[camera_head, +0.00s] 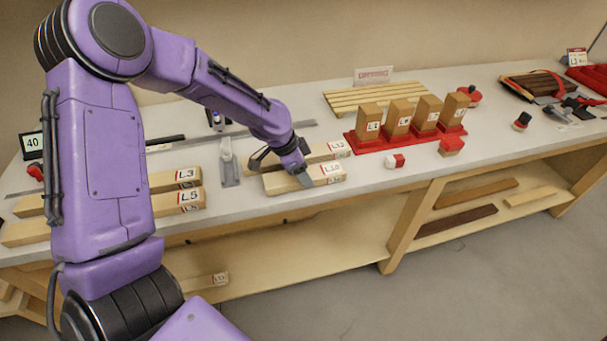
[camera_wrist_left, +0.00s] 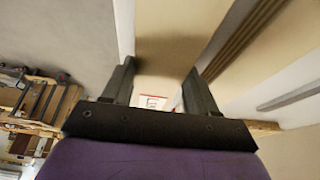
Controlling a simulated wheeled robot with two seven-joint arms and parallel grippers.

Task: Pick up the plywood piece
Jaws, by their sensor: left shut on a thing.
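A pale wood piece labelled L10 (camera_head: 285,182) lies on the bench in the head view, on or just above another piece whose label is partly hidden. I take it for the plywood piece, though no marking says so. My left gripper (camera_head: 281,170) reaches down over it from the left and is shut on it, one finger on the near side and one on the far side. In the left wrist view the piece (camera_wrist_left: 178,45) passes between the fingers of my gripper (camera_wrist_left: 160,88), with part of a red-and-white label showing. My right gripper is not in view.
Behind it lies a piece labelled L12 (camera_head: 325,152). Pieces L3 (camera_head: 170,178) and L5 (camera_head: 180,200) lie to the left. Upright blocks in a red holder (camera_head: 380,145) stand to the right. The front bench strip is clear.

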